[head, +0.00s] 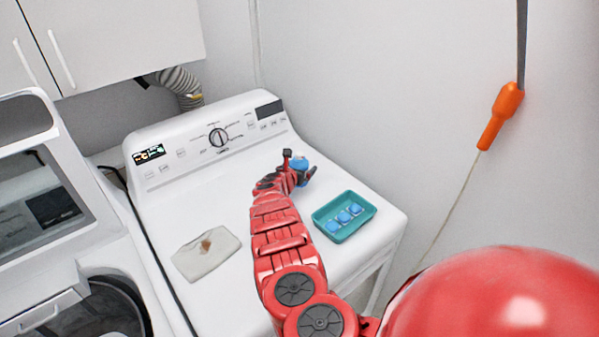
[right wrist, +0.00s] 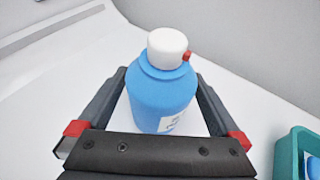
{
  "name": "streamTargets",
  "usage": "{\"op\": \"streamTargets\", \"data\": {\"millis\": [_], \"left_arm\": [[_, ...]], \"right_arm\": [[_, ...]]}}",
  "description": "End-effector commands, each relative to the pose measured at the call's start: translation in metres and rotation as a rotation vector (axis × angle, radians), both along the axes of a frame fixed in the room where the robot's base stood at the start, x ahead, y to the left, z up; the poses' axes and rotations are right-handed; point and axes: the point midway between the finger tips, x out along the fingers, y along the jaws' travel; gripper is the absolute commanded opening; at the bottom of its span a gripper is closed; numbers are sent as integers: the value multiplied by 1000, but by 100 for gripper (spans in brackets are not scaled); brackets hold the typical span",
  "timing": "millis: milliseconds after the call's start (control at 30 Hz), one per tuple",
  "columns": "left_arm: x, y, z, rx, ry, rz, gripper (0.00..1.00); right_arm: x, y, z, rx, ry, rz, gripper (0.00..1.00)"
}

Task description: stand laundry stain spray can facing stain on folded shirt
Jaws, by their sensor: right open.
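The blue spray can (right wrist: 160,95) stands upright on the dryer top, with a white cap and a small red nozzle on the cap's right side in the right wrist view. In the head view the can (head: 299,163) is partly hidden by my right gripper (head: 300,164). My right gripper (right wrist: 161,80) is open, with one finger on each side of the can; I cannot tell whether either touches it. The folded off-white shirt (head: 205,259) lies at the front left of the dryer top, with a brown stain (head: 206,245) on it. My left gripper is not in view.
A teal tray (head: 325,231) with blue pods stands right of my arm; its edge shows in the right wrist view (right wrist: 285,150). The dryer's control panel (head: 215,140) rises behind. An open washer (head: 75,250) stands at left. The dryer top (head: 205,200) behind the shirt is clear.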

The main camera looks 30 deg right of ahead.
Motion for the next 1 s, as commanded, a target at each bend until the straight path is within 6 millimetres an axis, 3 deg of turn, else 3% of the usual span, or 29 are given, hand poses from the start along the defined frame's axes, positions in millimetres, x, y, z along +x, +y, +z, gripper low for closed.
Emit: {"op": "streamTargets", "data": {"millis": [200,600,1000], "left_arm": [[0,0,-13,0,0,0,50],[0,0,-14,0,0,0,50],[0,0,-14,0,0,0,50]], "right_arm": [[9,-13,-8,1,-3,-1,100],[12,-16,-8,0,-1,0,100],[12,-16,-8,0,-1,0,28]]}}
